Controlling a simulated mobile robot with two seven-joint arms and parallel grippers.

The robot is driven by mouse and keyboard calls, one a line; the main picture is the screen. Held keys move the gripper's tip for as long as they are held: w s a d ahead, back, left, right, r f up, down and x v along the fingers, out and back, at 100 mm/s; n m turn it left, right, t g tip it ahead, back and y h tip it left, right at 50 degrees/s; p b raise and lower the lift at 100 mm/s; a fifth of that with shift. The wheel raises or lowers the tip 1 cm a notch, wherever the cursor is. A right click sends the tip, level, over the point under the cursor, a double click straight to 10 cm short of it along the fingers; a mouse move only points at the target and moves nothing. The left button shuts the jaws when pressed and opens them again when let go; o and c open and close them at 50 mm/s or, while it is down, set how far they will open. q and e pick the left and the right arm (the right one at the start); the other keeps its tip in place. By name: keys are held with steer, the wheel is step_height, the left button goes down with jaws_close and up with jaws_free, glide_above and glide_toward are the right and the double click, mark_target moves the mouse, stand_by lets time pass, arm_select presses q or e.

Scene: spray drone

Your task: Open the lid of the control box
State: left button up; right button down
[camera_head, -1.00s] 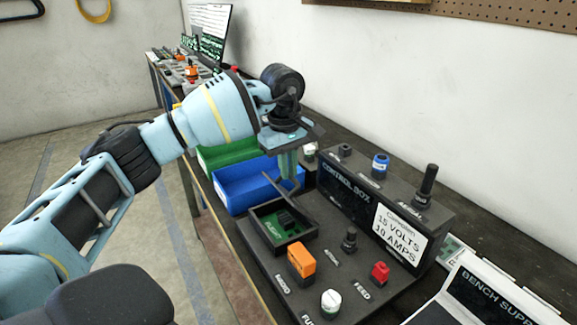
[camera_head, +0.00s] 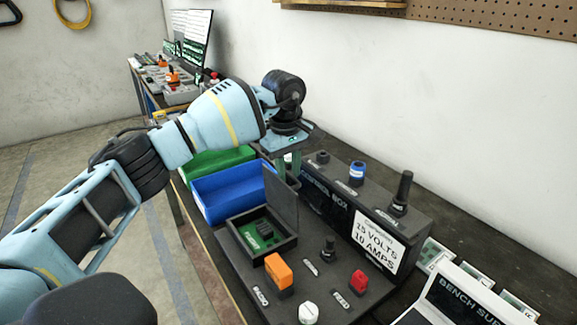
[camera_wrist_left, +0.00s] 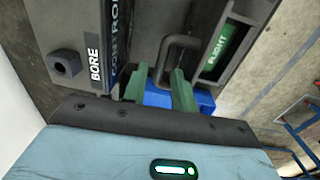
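The control box (camera_head: 322,205) is a dark panel unit with knobs and a "15 VOLTS 10 AMPS" label. A small open-topped compartment (camera_head: 238,245) on its deck shows a green circuit board (camera_head: 259,234). Its dark lid (camera_head: 281,203) stands about upright along the compartment's right side. My left gripper (camera_head: 288,166) is just behind the lid's upper edge, its green fingers apart. In the left wrist view, a dark bent handle (camera_wrist_left: 177,45) reaches down between the fingers (camera_wrist_left: 159,90); I cannot tell whether they touch it. My right gripper is not in view.
A blue bin (camera_head: 222,193) and a green bin (camera_head: 212,160) stand behind the compartment. An orange switch (camera_head: 279,271), a red knob (camera_head: 358,283) and a white knob (camera_head: 308,313) are in front. A bench supply (camera_head: 470,300) stands at lower right.

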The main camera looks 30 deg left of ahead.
arm_select(q)
steer(key=shift+o, duration=0.2)
steer(key=shift+r, duration=0.15)
steer(key=shift+r, duration=0.15)
steer(key=shift+r, duration=0.3)
step_height(320, 180, up, 7)
steer(key=shift+s+a, duration=0.15)
steer(key=shift+s, duration=0.15)
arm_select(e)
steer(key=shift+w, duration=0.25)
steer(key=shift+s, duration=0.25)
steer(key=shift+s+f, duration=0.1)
